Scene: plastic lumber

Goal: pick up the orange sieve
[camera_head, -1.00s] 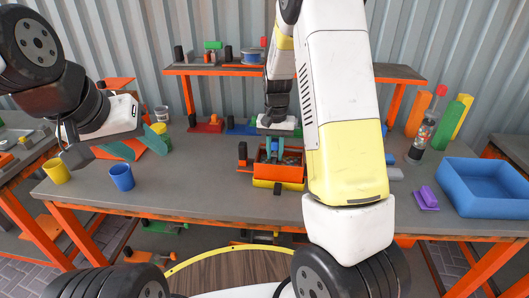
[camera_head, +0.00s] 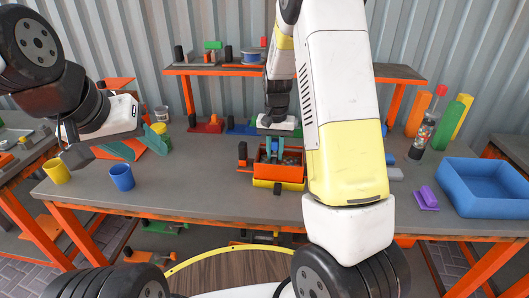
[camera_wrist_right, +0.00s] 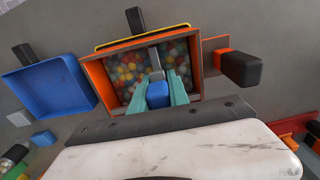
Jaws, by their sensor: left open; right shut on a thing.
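The orange sieve (camera_head: 279,172) is a square orange frame near the middle of the table's front part, above a yellow-edged piece (camera_head: 278,184). In the right wrist view the orange sieve (camera_wrist_right: 90,72) shows many coloured balls inside its frame. A black handle (camera_wrist_right: 240,68) on an orange bracket juts from its side. My right gripper (camera_wrist_right: 159,88) reaches over the sieve's frame. Its teal fingers are shut on a blue piece (camera_wrist_right: 158,97), with a grey strip (camera_wrist_right: 154,60) beyond it. My left gripper (camera_head: 137,146) is open at the left, away from the sieve.
A yellow cup (camera_head: 56,171) and a blue cup (camera_head: 121,177) stand at the front left. A large blue tray (camera_head: 485,190), a purple piece (camera_head: 426,197) and a bottle (camera_head: 421,135) are at the right. An orange-framed shelf (camera_head: 210,70) stands behind. The table between the blue cup and the sieve is clear.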

